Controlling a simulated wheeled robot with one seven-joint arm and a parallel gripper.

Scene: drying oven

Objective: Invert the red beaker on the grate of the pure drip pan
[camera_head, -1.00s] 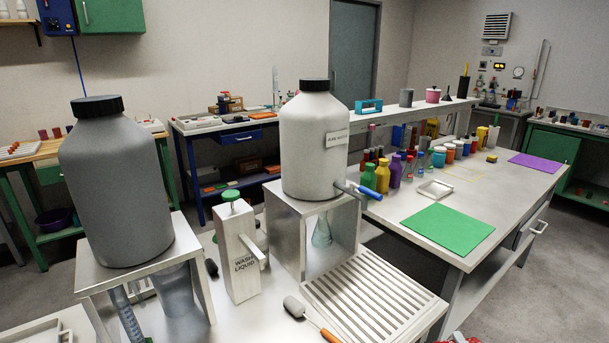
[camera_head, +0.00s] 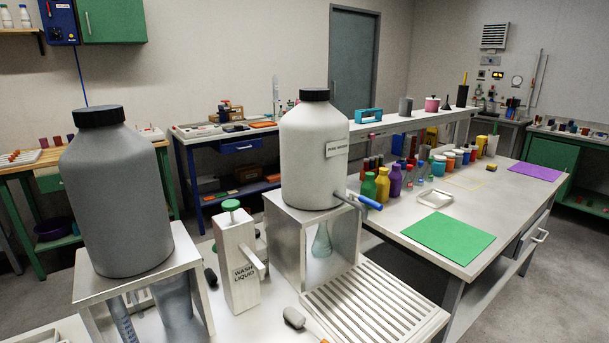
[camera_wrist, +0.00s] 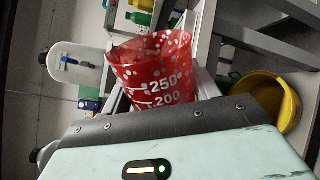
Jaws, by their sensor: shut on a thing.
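The red beaker (camera_wrist: 155,70) has white dots and white volume marks, with 250 and 200 readable. It fills the middle of the wrist view, and its open rim points away from the wrist. My gripper (camera_wrist: 162,97) is shut on it; the beaker hides most of the fingers. Neither the beaker nor my gripper shows in the head view. A pale slatted grate on a drip pan (camera_head: 372,304) lies at the front of the bench in the head view, and its slats look bare. It sits in front of the stand with the light jug (camera_head: 313,150).
A grey jug (camera_head: 115,200) on a metal stand and a wash liquid dispenser (camera_head: 238,262) stand left of the grate. A grey-headed tool (camera_head: 294,317) lies close to the grate's left edge. A blue-handled tap (camera_head: 368,202) juts out above its back. A yellow bowl (camera_wrist: 272,100) shows in the wrist view.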

